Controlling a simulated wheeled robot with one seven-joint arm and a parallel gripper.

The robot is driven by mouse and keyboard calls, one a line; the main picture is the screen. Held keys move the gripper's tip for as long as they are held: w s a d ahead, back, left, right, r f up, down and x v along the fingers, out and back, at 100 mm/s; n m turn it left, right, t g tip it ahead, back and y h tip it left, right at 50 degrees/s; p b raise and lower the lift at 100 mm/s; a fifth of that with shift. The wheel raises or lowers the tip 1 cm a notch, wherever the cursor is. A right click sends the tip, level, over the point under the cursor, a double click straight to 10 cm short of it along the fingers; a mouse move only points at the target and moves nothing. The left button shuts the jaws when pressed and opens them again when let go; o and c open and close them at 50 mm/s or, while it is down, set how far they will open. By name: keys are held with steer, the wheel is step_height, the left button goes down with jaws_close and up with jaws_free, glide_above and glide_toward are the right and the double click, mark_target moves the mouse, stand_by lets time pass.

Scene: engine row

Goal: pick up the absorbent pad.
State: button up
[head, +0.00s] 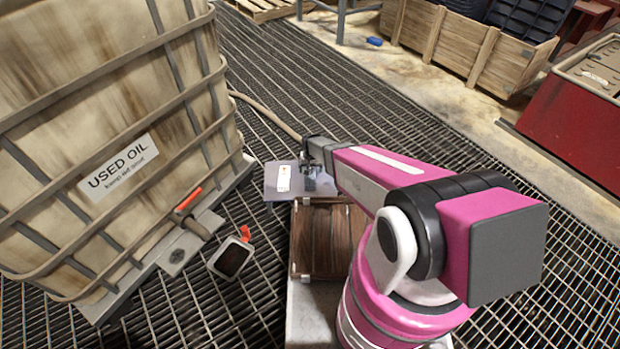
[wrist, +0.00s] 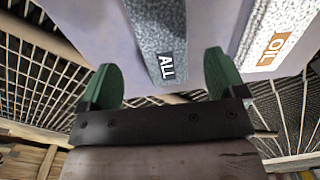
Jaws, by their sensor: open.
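A grey speckled absorbent pad labelled "ALL" (wrist: 158,40) lies on a grey-lilac platform (head: 271,188), its near end between my gripper's fingers in the wrist view. A white pad with an orange "OIL" label (wrist: 274,38) lies to its right in that view, outside the fingers. A white piece (head: 284,178) on the platform in the head view looks like this one. My gripper (wrist: 160,75) is open, with a green finger on each side of the grey pad's end and gaps on both sides. In the head view, my gripper (head: 318,165) is over the platform's right part and largely hides the grey pad.
A large caged tank marked "USED OIL" (head: 122,165) stands close on the left. A hose (head: 265,112) runs behind the platform. A small dark-faced container (head: 232,258) sits on the grating. Wooden crates (head: 445,42) and a red unit (head: 575,115) stand farther right.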

mark_target(310, 177)
steer(key=f, duration=0.5)
steer(key=shift+s+a+f, duration=0.1)
steer(key=shift+a, duration=0.1)
steer(key=c, duration=1)
